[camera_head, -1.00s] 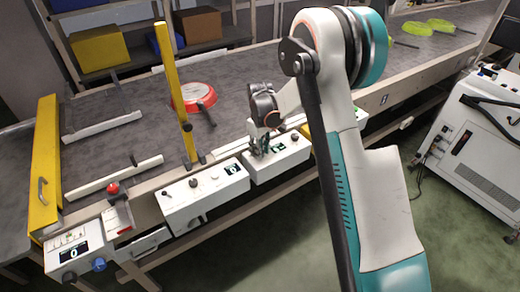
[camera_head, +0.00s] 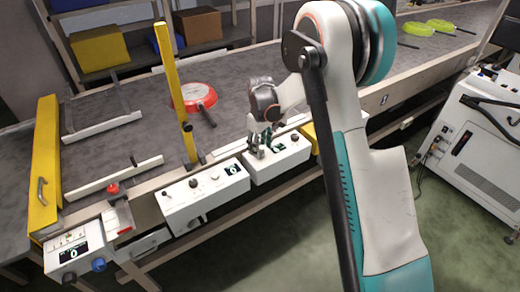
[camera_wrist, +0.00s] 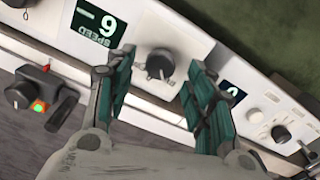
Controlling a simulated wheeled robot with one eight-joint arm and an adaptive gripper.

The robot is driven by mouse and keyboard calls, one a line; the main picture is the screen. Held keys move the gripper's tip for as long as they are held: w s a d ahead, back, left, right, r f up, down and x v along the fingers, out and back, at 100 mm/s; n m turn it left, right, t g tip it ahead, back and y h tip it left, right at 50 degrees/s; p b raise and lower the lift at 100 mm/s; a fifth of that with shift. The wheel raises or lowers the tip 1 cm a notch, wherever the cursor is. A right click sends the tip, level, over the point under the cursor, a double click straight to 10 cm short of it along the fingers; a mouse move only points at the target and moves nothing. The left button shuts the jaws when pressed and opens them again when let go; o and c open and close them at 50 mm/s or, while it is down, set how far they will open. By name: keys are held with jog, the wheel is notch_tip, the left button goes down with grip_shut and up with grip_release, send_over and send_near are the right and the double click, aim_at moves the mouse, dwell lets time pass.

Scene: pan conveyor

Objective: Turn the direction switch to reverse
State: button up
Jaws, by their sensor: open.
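The white control box (camera_head: 287,162) stands at the conveyor's near edge, and my gripper (camera_head: 257,152) is down at its left part. In the wrist view, my gripper (camera_wrist: 160,74) is open, one finger on each side of a round dark knob (camera_wrist: 159,64) with a pale pointer mark. Contact with the knob cannot be told. Beside the knob is a display (camera_wrist: 96,22) marked SPEED, upside down in this view. I see no legible direction label, so I cannot tell whether this knob is the direction switch. In the head view, my gripper hides the knob.
A second white box (camera_head: 205,202) with a display, knobs and a small lever stands to the left. A yellow post (camera_head: 174,90) rises behind it. A red pan (camera_head: 193,97) lies on the conveyor (camera_head: 240,75). A dark fixture with a green button (camera_wrist: 38,106) is near my left finger.

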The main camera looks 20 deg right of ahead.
aim_at(260, 152)
notch_tip(260, 152, up, 10)
dwell(0.4)
jog(key=shift+f, duration=0.1)
jog(key=s+r+m+t, duration=0.3)
jog(key=s+r, duration=1.2)
jog(key=s, duration=0.1)
jog(key=s+f+m+t, duration=0.2)
jog(key=s+m+t, duration=0.2)
jog(key=s, duration=1.4)
